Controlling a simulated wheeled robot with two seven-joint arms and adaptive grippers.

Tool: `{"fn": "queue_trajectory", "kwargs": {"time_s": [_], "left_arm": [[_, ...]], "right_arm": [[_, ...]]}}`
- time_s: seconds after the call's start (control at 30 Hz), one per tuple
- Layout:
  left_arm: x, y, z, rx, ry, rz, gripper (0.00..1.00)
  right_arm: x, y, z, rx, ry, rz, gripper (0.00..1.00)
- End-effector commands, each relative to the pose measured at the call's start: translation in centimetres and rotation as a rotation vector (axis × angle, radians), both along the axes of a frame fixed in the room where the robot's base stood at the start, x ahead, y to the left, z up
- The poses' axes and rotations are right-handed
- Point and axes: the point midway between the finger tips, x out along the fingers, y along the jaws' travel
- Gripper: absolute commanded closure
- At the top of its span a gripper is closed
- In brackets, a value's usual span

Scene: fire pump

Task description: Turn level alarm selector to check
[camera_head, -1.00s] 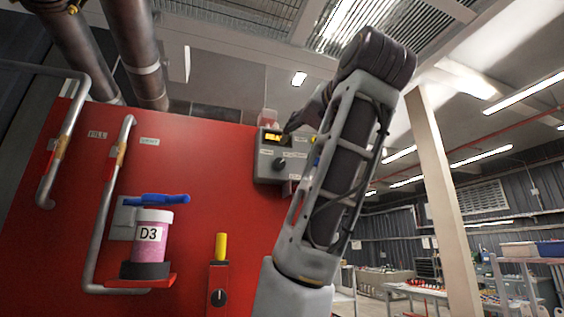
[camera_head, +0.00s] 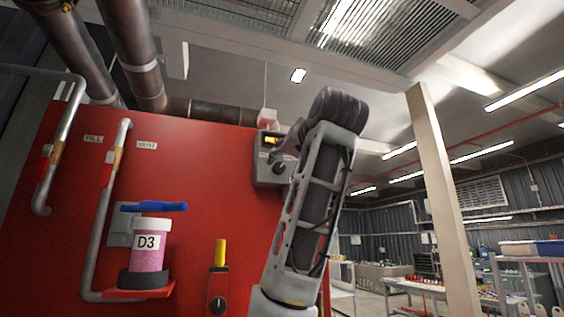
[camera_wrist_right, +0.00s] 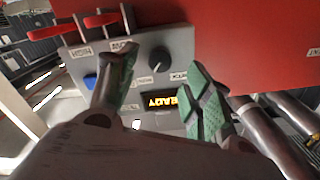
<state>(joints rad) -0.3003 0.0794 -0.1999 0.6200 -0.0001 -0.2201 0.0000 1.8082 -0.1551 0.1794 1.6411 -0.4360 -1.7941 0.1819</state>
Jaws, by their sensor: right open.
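A grey control box (camera_head: 262,178) is fixed to the red panel, upper middle in the head view, its right side hidden by my right arm. It has a small lit yellow display and a black round knob (camera_head: 279,168). The wrist view shows the same knob (camera_wrist_right: 159,60) near the centre, above the display (camera_wrist_right: 160,100) in the picture. My right gripper (camera_wrist_right: 160,92) is open in front of the box, its green-padded fingers on either side of the knob in the picture. Contact cannot be told. The small labels are hard to read. My left gripper is not in view.
A D3 jar (camera_head: 151,245) stands on a red shelf below a blue handle (camera_head: 153,207). Red levers (camera_wrist_right: 66,27) and a blue button (camera_wrist_right: 90,82) are near my left-hand finger.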

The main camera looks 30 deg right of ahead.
Motion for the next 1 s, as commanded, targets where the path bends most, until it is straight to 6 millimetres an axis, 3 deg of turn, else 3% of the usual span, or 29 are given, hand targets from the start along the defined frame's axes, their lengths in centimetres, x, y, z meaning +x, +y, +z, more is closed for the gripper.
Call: {"fn": "queue_trajectory", "kwargs": {"time_s": [0.33, 0.77, 1.0], "left_arm": [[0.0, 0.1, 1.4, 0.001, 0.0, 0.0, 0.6], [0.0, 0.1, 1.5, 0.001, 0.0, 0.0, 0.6], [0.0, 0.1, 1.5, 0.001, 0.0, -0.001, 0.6]], "right_arm": [[3.5, -0.8, 0.2, 0.0, 0.0, 0.0, 0.49], [4.2, -1.0, 0.0, 0.0, 0.0, 0.0, 0.49], [4.2, -1.0, 0.0, 0.0, 0.0, 0.0, 0.76]]}}
